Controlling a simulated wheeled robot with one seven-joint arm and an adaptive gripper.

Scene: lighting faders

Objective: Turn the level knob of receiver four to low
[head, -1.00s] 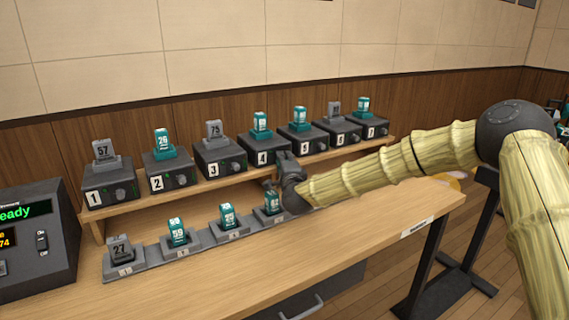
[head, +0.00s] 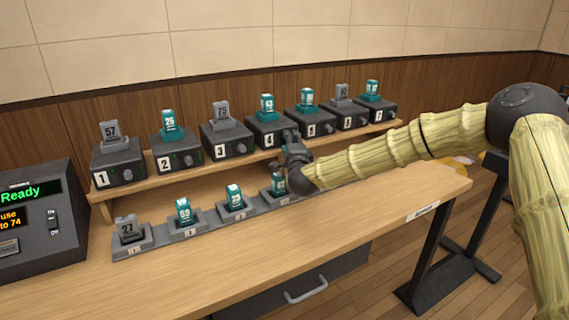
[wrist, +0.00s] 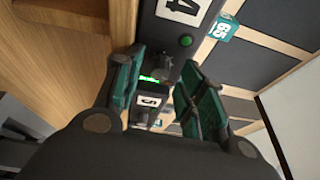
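Receiver four (head: 268,132) is a dark box on the raised wooden shelf, with a white number label and a teal pack marked 63 on top. In the wrist view its front panel (wrist: 193,24) shows the 4 label and a round green button or light. Its dark level knob (wrist: 167,67) appears between my fingertips; its setting is not readable. My gripper (wrist: 162,62) is open, with one teal-padded finger on each side of the knob; contact cannot be told. In the head view my gripper (head: 290,140) is at the receiver's right front and hides the knob.
Receiver five (head: 308,122) stands close to the right, receiver three (head: 227,140) to the left. A charging strip (head: 209,226) with several packs lies below on the desk (head: 240,255). A console (head: 35,215) reading Ready stands at the left. The desk front is clear.

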